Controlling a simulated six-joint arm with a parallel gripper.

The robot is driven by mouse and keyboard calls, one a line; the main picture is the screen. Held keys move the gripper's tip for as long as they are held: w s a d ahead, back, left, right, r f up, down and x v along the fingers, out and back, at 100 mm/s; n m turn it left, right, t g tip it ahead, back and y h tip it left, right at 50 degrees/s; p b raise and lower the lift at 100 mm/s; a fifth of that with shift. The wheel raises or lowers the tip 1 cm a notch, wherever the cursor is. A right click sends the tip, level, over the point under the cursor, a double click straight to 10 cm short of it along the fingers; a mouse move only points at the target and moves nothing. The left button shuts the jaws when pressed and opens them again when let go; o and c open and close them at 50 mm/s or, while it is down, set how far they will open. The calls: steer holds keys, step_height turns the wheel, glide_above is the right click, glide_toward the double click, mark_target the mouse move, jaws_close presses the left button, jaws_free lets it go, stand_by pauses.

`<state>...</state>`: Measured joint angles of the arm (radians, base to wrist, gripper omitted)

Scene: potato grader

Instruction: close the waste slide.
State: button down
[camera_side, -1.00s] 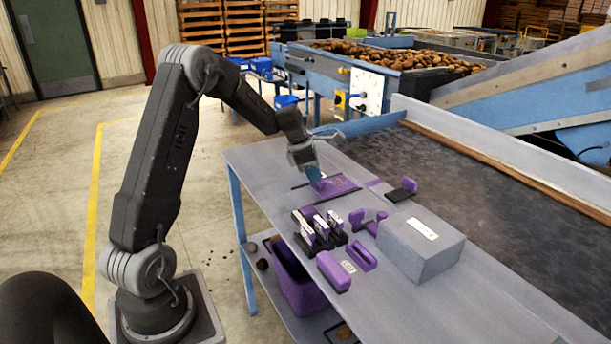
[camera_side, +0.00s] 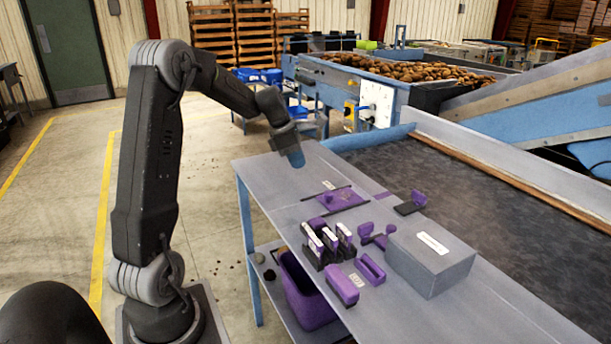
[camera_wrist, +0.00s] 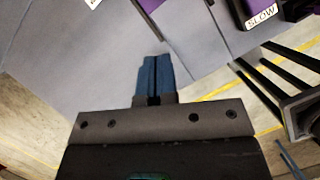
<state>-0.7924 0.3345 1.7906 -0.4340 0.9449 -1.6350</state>
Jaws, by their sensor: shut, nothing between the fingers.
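The waste slide appears to be the flat purple plate (camera_side: 343,199) lying between two thin dark rails on the grey bench (camera_side: 268,180). A small purple knob stands on it, and a white label lies by its far end. I cannot tell whether an opening shows beside it. My gripper (camera_side: 297,161) is above the far left part of the bench, apart from the plate. In the wrist view its blue fingers (camera_wrist: 154,72) are together and empty. A purple piece (camera_wrist: 150,4) is cut off at the top of that view; I cannot tell if it is the slide.
Purple-and-black switches (camera_side: 326,243) stand mid-bench, with purple blocks (camera_side: 341,286) nearer. A grey box (camera_side: 430,262) is at the right. A purple block labelled SLOW (camera_wrist: 258,12) shows in the wrist view. A purple bin (camera_side: 305,295) sits on the shelf below. The dark belt (camera_side: 470,190) runs alongside.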

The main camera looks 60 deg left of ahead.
steer(key=r, duration=0.2)
glide_toward(322, 201)
steer(key=f, duration=0.1)
steer(key=s+f, duration=0.1)
steer(key=s+a+f, duration=0.1)
steer(key=f, duration=0.1)
steer(key=shift+s, duration=0.15)
steer(key=w, duration=0.1)
steer(key=w+d, duration=0.1)
steer(key=w, duration=0.1)
steer(key=shift+d+f, duration=0.2)
steer(key=shift+f, duration=0.1)
steer(key=shift+w+d, duration=0.2)
steer(key=shift+w, duration=0.2)
